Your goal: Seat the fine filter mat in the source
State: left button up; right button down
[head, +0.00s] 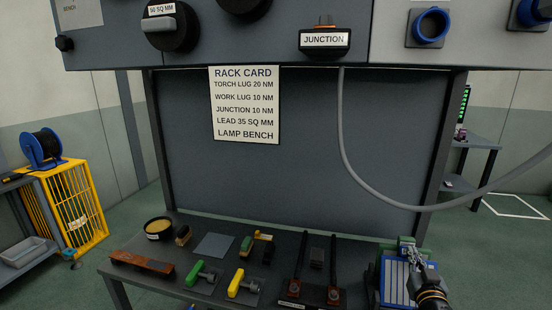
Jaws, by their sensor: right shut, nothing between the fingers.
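A flat grey square (213,246) lies on the bench, left of the middle. It may be the fine filter mat, but I cannot tell its weave or any label. The source is not clearly identifiable; a large grey panel housing (270,38) with knobs and a JUNCTION block (325,40) spans the top of the view. My right gripper (408,252) is at the bench's right end, shut and empty, in front of or above a blue ribbed box (393,283). It is well to the right of the grey square. My left gripper is out of view.
A grey cable (400,207) hangs across the right. A yellow cage (78,205) stands left.

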jog(key=shift+r, duration=0.1)
dwell(0.4)
jog(key=shift+r+p, duration=1.1)
jog(key=shift+r, duration=0.25)
jog(key=c, duration=1.6)
grip_release()
jog(key=shift+s+f, duration=0.1)
jog(key=shift+s, duration=0.3)
jog(key=v, duration=1.1)
